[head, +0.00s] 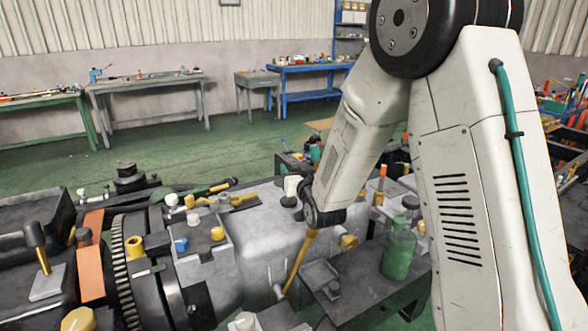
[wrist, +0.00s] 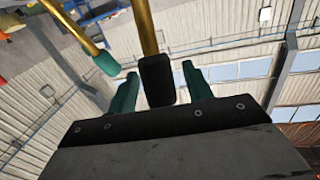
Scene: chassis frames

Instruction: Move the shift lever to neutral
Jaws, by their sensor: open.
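In the wrist view my gripper (wrist: 159,72) is open, with one green finger on each side of a black knob (wrist: 157,82) on a brass rod. Gaps show on both sides of the knob, so the fingers are not closed on it. A second brass rod with a green tip (wrist: 107,62) is to the left, outside the fingers. In the head view my arm hides the gripper. A slanted yellow lever (head: 298,265) shows just below the arm's end. Another lever with a black knob (head: 34,234) stands on a pale plate at far left. No neutral marking is legible.
The grey machine housing (head: 258,236) fills the lower middle, with a toothed ring (head: 124,265) at left. A green bottle (head: 398,252) stands on a dark surface right of the arm's end.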

